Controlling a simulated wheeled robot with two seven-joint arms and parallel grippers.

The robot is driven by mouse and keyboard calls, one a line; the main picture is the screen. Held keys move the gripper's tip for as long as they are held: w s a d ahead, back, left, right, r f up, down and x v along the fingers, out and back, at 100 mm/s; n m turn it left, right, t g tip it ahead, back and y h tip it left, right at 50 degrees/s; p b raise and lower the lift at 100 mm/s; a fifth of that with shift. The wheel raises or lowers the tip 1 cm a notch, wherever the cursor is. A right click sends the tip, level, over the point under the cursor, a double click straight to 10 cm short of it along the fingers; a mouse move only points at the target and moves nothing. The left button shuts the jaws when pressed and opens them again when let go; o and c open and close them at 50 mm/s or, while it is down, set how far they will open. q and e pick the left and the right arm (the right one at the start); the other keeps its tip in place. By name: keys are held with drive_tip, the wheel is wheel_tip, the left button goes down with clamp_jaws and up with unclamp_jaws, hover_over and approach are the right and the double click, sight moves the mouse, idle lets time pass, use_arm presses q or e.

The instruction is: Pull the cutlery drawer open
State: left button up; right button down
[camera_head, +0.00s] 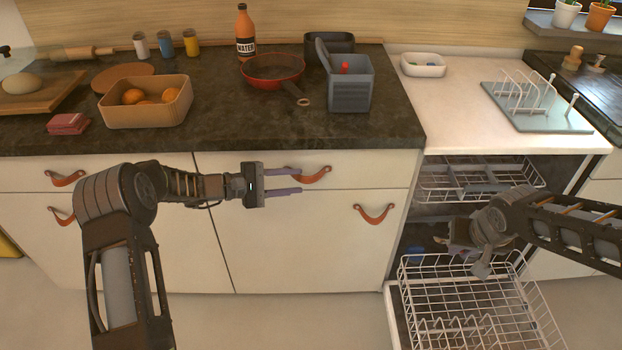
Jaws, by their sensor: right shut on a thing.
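A closed white drawer (230,172) with a brown leather pull (312,177) sits under the dark counter, in the middle. No label shows which drawer is for cutlery. My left gripper (294,182) is open, its two fingers apart and pointing right at the left end of this pull. The upper finger overlaps the pull in the picture; I cannot tell if they touch. Another closed drawer with a leather pull (66,179) is at the left. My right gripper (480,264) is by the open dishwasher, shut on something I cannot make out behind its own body.
Cupboard doors below have leather pulls (373,214). The dishwasher's lower rack (470,318) juts out at the right. On the counter stand a red pan (272,68), a grey caddy (350,92) and a basket of oranges (147,112). Floor before the middle drawer looks clear.

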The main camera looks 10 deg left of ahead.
sight(304, 181)
use_arm(q)
drive_tip(key=shift+x, duration=1.95)
drive_tip(key=c, duration=0.7)
clamp_jaws()
drive_tip(key=shift+s+f, duration=0.1)
